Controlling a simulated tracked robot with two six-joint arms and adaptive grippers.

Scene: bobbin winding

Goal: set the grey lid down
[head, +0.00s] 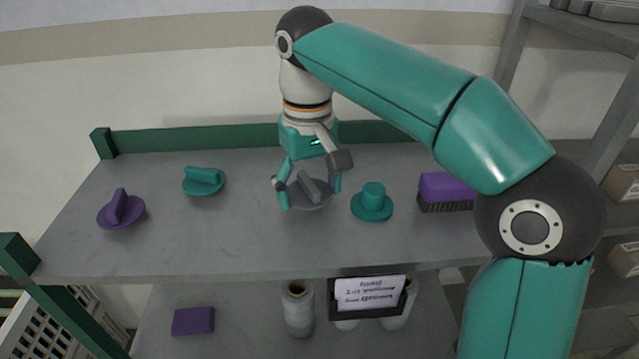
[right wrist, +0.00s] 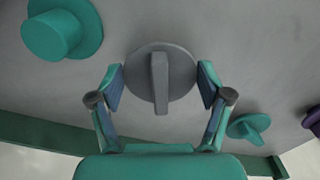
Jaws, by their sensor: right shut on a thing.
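The grey lid (head: 311,192) is a round disc with a raised bar handle, over the middle of the grey table. My right gripper (head: 309,190) points down and is shut on the lid's rim. In the right wrist view the two fingers (right wrist: 161,88) press on opposite sides of the lid (right wrist: 178,72), and its bar runs between them. The lid is very low over the table top; I cannot tell whether it touches. My left gripper is not in view.
A teal knobbed piece (head: 372,205) stands close right of the lid, with a purple brush (head: 446,190) beyond. A teal lid (head: 204,181) and a purple lid (head: 121,210) lie to the left. The table (head: 250,245) is clear in front. A green rail (head: 200,140) runs along the back.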

